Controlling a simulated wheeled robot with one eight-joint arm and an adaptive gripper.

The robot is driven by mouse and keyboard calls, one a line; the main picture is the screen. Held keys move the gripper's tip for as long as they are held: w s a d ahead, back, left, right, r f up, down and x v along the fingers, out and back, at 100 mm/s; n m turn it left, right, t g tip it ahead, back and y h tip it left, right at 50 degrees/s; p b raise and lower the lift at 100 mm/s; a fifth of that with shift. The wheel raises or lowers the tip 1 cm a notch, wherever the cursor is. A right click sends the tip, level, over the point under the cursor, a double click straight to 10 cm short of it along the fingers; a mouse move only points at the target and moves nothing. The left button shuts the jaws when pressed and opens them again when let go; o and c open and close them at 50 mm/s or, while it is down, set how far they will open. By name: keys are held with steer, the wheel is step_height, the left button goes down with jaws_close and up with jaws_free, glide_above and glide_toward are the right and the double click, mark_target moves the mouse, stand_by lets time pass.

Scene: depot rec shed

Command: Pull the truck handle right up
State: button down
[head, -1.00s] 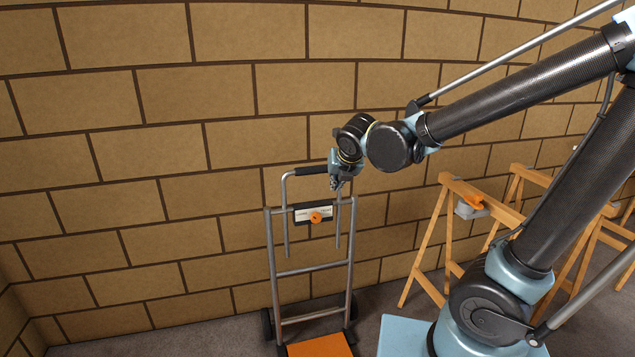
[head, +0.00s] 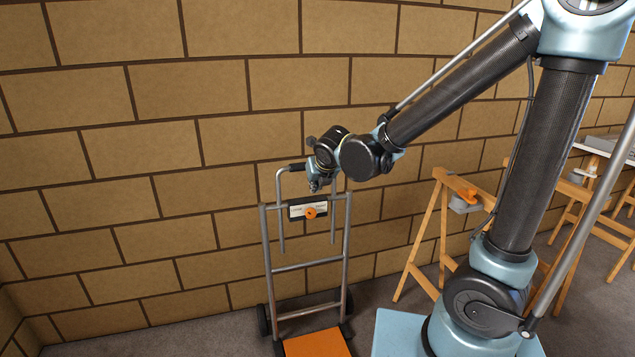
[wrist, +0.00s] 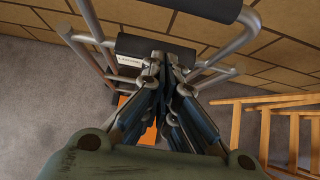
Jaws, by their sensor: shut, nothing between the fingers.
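The hand truck (head: 348,262) stands upright against the wall, with a grey tubular frame. Its U-shaped handle (head: 279,215) rises above the frame's top, with a dark grip (head: 297,167) across it. The grip also shows at the top of the wrist view (wrist: 208,8). An orange knob (head: 310,213) sits on a white label plate (head: 296,211) between the uprights; in the wrist view my fingers hide the knob. My gripper (head: 315,187) is shut and empty, pointing down near the handle's right part, above the plate. Its fingers (wrist: 168,68) meet in the wrist view; contact with the handle cannot be told.
A block wall (head: 120,150) rises close behind the truck. Wooden sawhorses (head: 425,235) stand to the right, one bearing an orange-and-grey tool (head: 463,198). An orange toe plate (head: 318,344) lies at the truck's foot. Floor left of the truck is clear.

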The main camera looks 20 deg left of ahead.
steer(key=w+a, duration=0.1)
steer(key=w+a+r, duration=0.1)
steer(key=w, duration=0.1)
steer(key=shift+w+a, duration=0.1)
steer(key=shift+w, duration=0.15)
stand_by(0.5)
